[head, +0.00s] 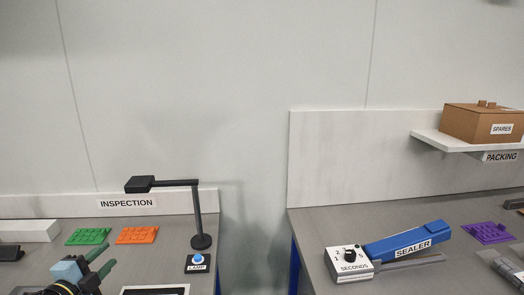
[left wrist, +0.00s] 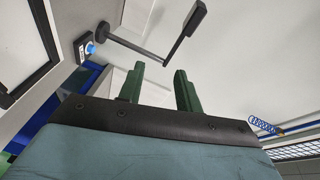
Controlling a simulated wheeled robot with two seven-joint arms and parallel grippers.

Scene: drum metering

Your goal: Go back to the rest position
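My left gripper (head: 100,262) is at the lower left of the head view, in front of the inspection bench. Its two green fingers also show in the left wrist view (left wrist: 160,88), spread apart with nothing between them. It is open and empty. My right gripper is not in either view.
The inspection bench (head: 160,262) holds a green tray (head: 88,236), an orange tray (head: 137,235), a desk lamp (head: 198,215) and a lamp button (head: 198,260). Right of a gap, the packing bench (head: 310,225) holds a blue sealer (head: 405,241) and a purple tray (head: 488,233). A spares box (head: 470,122) sits on a shelf.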

